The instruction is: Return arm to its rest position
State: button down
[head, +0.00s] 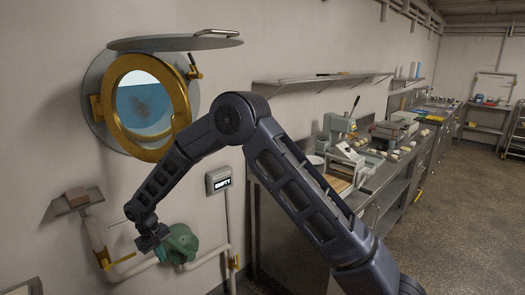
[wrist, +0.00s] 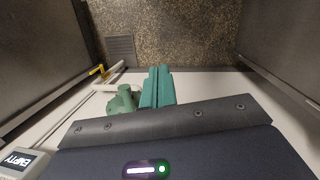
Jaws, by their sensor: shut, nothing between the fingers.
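My arm reaches across the head view, bent at a high elbow, with its forearm slanting down to the left in front of the wall. My gripper (head: 152,240) hangs low near the wall, just left of a green pump-like fitting (head: 180,245) as seen from the head. In the wrist view, the two teal fingers of my gripper (wrist: 158,72) lie together, shut and empty, pointing toward the floor. The green fitting (wrist: 123,102) shows left of the fingers there. I cannot tell the exact gap between them.
A brass porthole (head: 122,148) stands on the wall beside my forearm. A grey box (head: 219,180) reading "EMPTY" and pipes (head: 205,258) are on the wall. A steel counter (head: 375,182) with equipment runs along the right, under a shelf (head: 320,81). Open floor (head: 455,225) lies at right.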

jog(key=w+d+r+m, duration=0.2)
jog(key=w+d+r, duration=0.1)
jog(key=d+r, duration=0.8)
jog(key=w+d+r+m+t+y, duration=0.1)
jog(key=w+d+r, duration=0.4)
jog(key=d, duration=1)
jog(key=w+d+r+m, duration=0.2)
jog(key=d+r, duration=0.8)
jog(key=d, duration=0.3)
jog(key=s+d+r+m+t+y, duration=0.1)
jog(key=s+d+r, duration=0.2)
jog(key=d, duration=0.4)
jog(key=s+d+r+m, duration=0.2)
jog(key=d+r, duration=0.1)
jog(key=d, duration=0.4)
jog(key=s+d+m+t, duration=0.2)
jog(key=s+d, duration=1)
jog(key=shift+s+d+r+m+t, duration=0.3)
jog(key=shift+s+r+m, duration=0.1)
